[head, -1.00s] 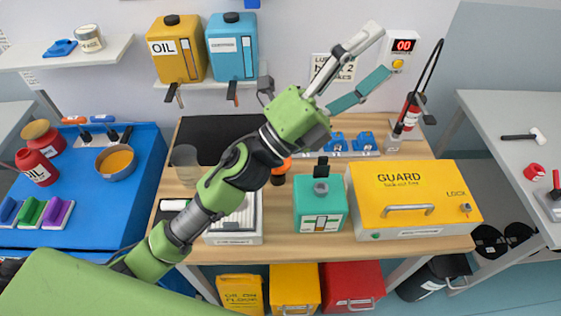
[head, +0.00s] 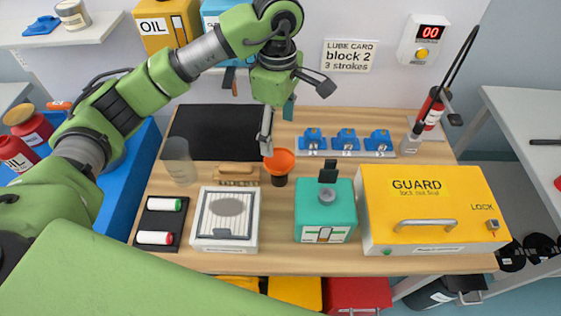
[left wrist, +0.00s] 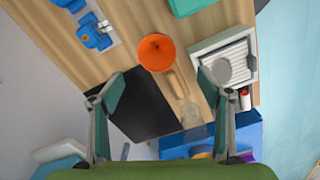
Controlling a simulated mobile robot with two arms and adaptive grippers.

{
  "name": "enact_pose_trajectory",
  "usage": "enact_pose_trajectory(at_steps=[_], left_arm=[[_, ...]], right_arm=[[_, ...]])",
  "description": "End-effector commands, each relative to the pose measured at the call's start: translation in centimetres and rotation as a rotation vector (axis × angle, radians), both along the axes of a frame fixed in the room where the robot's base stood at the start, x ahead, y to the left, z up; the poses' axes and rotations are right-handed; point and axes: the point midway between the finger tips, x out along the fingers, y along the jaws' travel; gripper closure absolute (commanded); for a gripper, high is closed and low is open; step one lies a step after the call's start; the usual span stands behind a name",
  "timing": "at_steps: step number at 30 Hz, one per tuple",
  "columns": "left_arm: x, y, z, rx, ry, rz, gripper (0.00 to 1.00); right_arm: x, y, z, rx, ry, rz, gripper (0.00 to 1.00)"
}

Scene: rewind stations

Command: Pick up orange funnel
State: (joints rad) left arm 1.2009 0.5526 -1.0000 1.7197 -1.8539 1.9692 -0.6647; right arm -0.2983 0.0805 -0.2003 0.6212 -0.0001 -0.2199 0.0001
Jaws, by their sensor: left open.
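The orange funnel (head: 279,159) stands on the wooden bench with a dark part beneath its cone. It also shows in the left wrist view (left wrist: 157,52), wide mouth toward the camera, above the space between the fingertips. My left gripper (head: 278,124) is open and empty, pointing down above and slightly behind the funnel, with one finger overlapping its rim in the head view. In the left wrist view its two fingers (left wrist: 162,80) are spread wide apart, and neither visibly touches the funnel. My right gripper is not in view.
A yellow guard box (head: 428,240) stands right. The black mat (head: 215,130) is clear.

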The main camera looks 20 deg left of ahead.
Motion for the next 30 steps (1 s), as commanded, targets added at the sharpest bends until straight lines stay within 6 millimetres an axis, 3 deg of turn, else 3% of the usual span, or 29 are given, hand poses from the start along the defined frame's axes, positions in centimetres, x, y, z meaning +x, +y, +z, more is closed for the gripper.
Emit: enact_pose_trajectory(at_steps=[9, 16, 22, 30], left_arm=[[-0.1, 0.0, -5.9, -0.002, 0.007, 0.002, 0.29], [0.0, -0.1, -7.7, -0.004, 0.004, -0.001, 0.29], [0.5, 0.0, -10.1, -0.002, 0.009, 0.001, 0.29], [0.7, 0.0, -12.8, -0.004, 0.002, -0.002, 0.29]], right_arm=[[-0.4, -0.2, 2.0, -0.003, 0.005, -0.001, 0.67], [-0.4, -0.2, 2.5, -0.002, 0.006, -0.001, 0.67], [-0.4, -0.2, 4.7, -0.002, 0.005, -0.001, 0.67], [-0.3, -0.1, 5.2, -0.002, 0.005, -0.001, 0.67]])
